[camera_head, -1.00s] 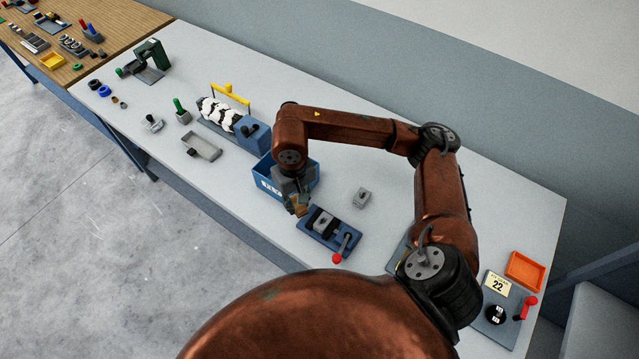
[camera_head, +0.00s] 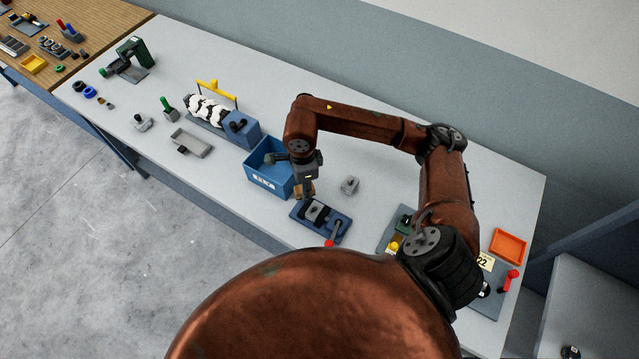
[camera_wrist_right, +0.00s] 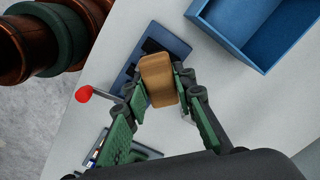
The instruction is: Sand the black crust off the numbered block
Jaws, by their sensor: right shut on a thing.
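My right gripper (camera_head: 304,188) points down beside the blue bin, just behind the clamp. In the right wrist view its fingers (camera_wrist_right: 161,88) are shut on a tan sanding block (camera_wrist_right: 157,78), which also shows in the head view (camera_head: 304,191). A dark blue clamp (camera_head: 336,225) with a red-knobbed lever (camera_head: 328,243) lies on the table; it also shows in the right wrist view (camera_wrist_right: 178,42). A small grey block (camera_head: 316,211) sits between its dark jaws. Its number and any crust are too small to make out. I cannot tell whether the sanding block touches it. My left gripper is not in view.
A blue bin (camera_head: 258,178) stands left of the gripper. A loose grey piece (camera_head: 349,185) lies to the right. A grey tray (camera_head: 205,149) and a roller machine (camera_head: 238,127) stand farther left. An orange tray (camera_head: 508,246) is at the right. Table is clear behind the loose piece.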

